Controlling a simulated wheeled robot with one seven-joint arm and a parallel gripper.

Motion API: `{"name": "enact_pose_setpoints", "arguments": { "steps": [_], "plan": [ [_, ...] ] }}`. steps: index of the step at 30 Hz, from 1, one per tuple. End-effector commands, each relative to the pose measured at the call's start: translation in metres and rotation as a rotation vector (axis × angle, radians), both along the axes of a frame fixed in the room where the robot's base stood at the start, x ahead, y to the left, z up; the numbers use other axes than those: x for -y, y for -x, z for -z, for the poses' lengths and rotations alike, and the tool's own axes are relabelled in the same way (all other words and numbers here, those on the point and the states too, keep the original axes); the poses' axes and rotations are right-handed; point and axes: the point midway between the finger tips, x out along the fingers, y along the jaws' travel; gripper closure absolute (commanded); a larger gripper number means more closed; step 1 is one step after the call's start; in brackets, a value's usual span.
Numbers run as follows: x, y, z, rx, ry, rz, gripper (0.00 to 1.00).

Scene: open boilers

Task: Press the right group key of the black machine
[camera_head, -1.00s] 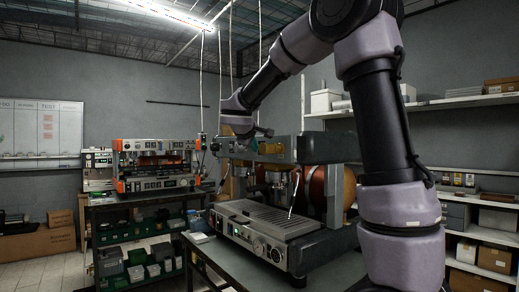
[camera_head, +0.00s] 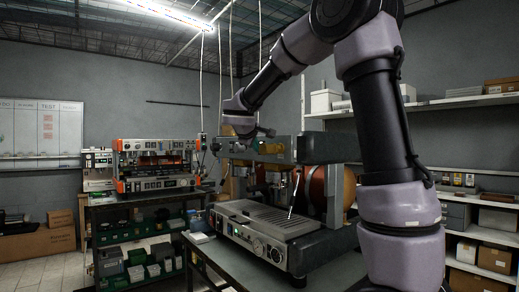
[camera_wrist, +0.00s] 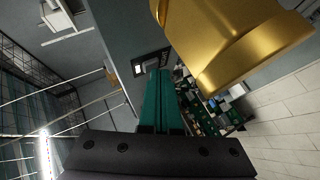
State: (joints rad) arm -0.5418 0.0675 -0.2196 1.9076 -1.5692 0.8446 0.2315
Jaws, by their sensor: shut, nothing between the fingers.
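The black machine (camera_head: 325,244) stands on the near table, with its open frame, copper boilers (camera_head: 317,186) and a front panel with round dials (camera_head: 258,247). My gripper (camera_head: 268,132) is small and dark in the head view, at the machine's upper left, near its top bar. In the wrist view its teal fingers (camera_wrist: 158,75) lie together, shut and empty. A brass part (camera_wrist: 235,40) is close beside them at the upper right, with a visible gap.
An orange-framed machine (camera_head: 120,172) stands on a rack at the left, with several bins below. Shelves with boxes (camera_head: 497,219) line the right wall. My arm covers the right side of the machine. The table (camera_head: 225,262) has bare space in front.

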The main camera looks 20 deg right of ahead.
Motion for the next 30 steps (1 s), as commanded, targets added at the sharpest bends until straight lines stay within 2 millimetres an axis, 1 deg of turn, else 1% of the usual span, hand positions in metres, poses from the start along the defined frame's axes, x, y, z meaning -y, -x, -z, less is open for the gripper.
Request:
{"name": "enact_pose_setpoints", "arguments": {
  "steps": [13,24,30],
  "plan": [
    [0.002,0.0,0.0,-0.001,0.0,0.002,1.0],
    [-0.013,0.006,0.0,0.0,0.0,0.001,1.0],
    [-0.014,0.006,0.0,-0.001,0.0,0.002,1.0]
  ]
}}
